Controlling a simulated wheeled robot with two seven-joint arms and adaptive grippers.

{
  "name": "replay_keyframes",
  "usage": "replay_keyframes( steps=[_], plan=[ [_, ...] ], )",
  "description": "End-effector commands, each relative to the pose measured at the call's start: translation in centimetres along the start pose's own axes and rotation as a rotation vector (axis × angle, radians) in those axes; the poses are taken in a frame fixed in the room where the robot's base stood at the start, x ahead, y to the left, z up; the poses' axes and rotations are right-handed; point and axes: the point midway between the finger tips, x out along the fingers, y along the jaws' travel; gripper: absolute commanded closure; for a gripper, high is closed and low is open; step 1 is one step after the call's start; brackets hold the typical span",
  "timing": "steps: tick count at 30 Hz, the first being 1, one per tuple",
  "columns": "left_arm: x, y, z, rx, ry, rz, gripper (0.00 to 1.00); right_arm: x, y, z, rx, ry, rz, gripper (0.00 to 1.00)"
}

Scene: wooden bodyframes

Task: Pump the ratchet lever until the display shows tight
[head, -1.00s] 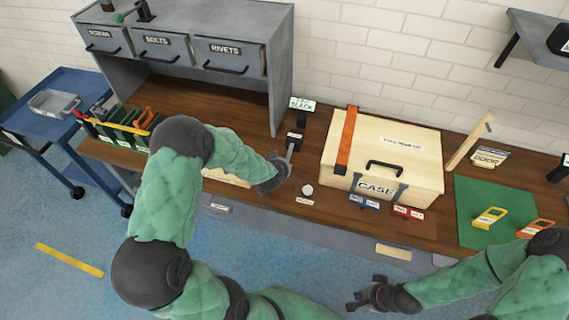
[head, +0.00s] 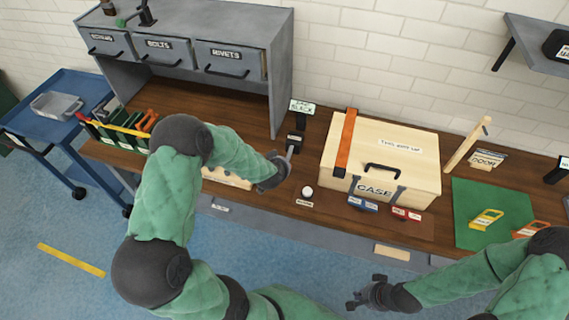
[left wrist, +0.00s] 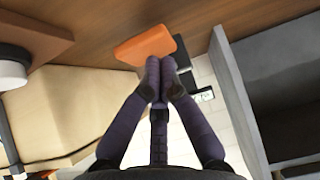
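The display (head: 302,106) stands at the back of the bench and seems to read SLACK. Below it is the black ratchet (head: 296,137) with its thin grey lever (head: 291,151) pointing towards me. My left gripper (head: 283,166) is at the lever's near end. In the left wrist view my left gripper's fingers (left wrist: 161,88) are closed together, apparently on the lever, which they largely hide. An orange strap (head: 346,142) crosses the wooden case (head: 400,153) to the right. My right gripper (head: 364,294) is open and empty in front of the bench.
A grey drawer cabinet (head: 282,80) stands close behind and left of my left arm. A white round knob (head: 308,191) sits on the bench near the front edge. A green mat (head: 473,233) lies right of the case. A blue cart (head: 45,125) stands at the left.

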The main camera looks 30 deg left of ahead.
Motion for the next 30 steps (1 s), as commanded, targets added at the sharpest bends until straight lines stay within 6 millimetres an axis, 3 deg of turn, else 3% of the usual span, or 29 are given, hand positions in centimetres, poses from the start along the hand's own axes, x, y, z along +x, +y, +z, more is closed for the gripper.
replay_keyframes(
  steps=[12, 30],
  plan=[
    [-1.6, 0.0, -1.6, 0.000, -0.001, 0.000, 1.00, -2.0, -0.7, 0.1, 0.000, 0.000, 0.000, 1.00],
    [-2.5, 0.0, -2.5, 0.000, -0.001, 0.000, 1.00, -3.1, -1.1, 0.1, 0.000, 0.000, 0.000, 1.00]
  ],
)
